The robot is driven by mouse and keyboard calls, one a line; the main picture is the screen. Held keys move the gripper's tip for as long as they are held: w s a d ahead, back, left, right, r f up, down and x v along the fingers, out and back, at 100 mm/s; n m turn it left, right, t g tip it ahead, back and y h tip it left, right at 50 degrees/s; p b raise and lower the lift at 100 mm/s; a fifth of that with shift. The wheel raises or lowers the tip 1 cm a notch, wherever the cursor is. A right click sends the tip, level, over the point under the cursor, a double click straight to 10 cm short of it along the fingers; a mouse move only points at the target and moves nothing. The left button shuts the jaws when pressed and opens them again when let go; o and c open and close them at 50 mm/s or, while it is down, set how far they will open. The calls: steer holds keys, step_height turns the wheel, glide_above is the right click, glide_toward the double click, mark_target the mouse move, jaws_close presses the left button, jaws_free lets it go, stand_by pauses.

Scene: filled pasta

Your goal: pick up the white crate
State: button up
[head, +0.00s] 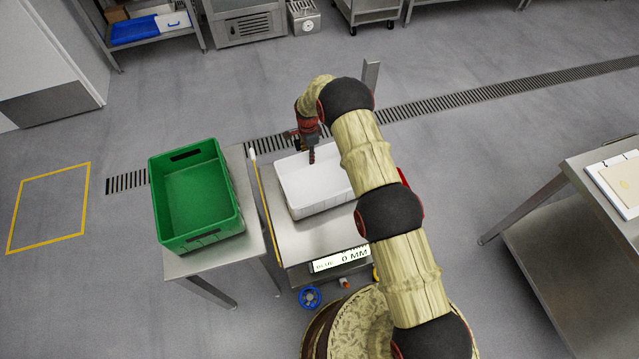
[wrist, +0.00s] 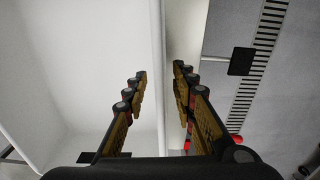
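The white crate (head: 322,206) stands upright and looks empty on a steel stand with a display, in the middle of the head view. My arm hides its right part. My gripper (head: 311,156) points down at the crate's far side. In the wrist view, the gripper's two fingers (wrist: 160,82) are spread apart, one on each side of the crate's rim. The crate's inside (wrist: 85,60) fills the left of that view. Gaps show between the fingers and the wall, so the gripper is open and holds nothing.
A green crate (head: 196,197) sits on a steel table (head: 247,205) just left of the stand (head: 272,210). The stand's display (head: 341,260) faces my base. A steel post (head: 371,75) rises behind the stand. Another steel table (head: 590,165) is at the right. Open floor lies beyond.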

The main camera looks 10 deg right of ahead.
steer(key=shift+c, duration=1.2)
steer(key=c, duration=0.4)
steer(key=shift+r, duration=0.1)
